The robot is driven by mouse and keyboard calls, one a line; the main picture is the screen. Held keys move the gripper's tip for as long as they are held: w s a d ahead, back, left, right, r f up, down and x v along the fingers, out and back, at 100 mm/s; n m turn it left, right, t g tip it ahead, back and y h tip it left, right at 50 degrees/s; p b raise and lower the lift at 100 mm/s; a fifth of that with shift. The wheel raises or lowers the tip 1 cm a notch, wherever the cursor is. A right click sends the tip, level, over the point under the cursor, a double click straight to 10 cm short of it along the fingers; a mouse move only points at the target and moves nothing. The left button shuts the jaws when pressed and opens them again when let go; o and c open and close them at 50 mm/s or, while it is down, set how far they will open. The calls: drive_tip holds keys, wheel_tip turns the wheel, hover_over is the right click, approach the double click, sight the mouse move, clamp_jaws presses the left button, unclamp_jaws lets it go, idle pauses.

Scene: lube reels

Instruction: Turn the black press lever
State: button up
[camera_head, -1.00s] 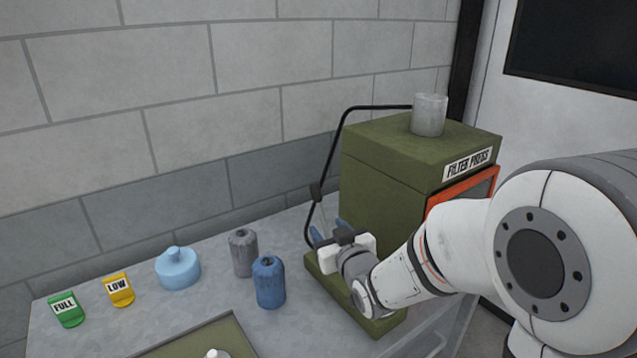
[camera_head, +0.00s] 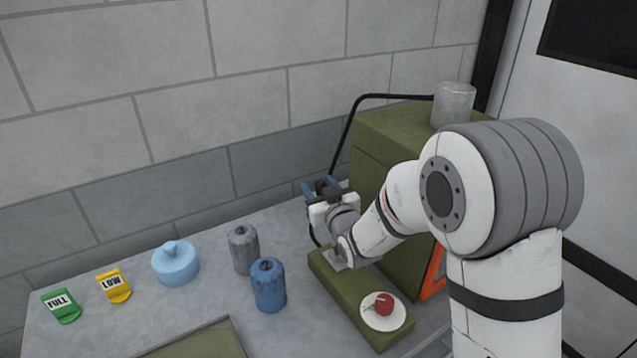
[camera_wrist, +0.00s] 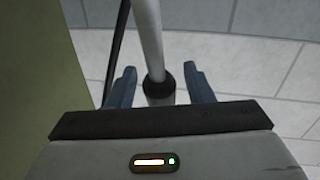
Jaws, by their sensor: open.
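The press lever shows in the wrist view as a pale grey rod (camera_wrist: 148,40) with a black end (camera_wrist: 158,88). The rod comes down from the top edge, and its black end sits between the two blue fingers of my gripper (camera_wrist: 160,72). There is a gap on each side, so the fingers are open and not closed on it. In the head view my gripper (camera_head: 320,185) is at the left side of the green filter press (camera_head: 385,125), above the back of its base. My gripper and wrist hide most of the lever there.
A red ball (camera_head: 384,303) on a white disc (camera_head: 371,317) sits on the green base (camera_head: 347,289). Blue (camera_head: 268,287) and grey (camera_head: 243,250) bottles, a light blue lidded pot (camera_head: 175,264) and two tags stand left. A black hose (camera_head: 385,97) arches beside the press.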

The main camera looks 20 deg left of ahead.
drive_tip(key=shift+w+a, duration=0.15)
drive_tip(key=shift+w, duration=0.05)
clamp_jaws()
idle(0.5)
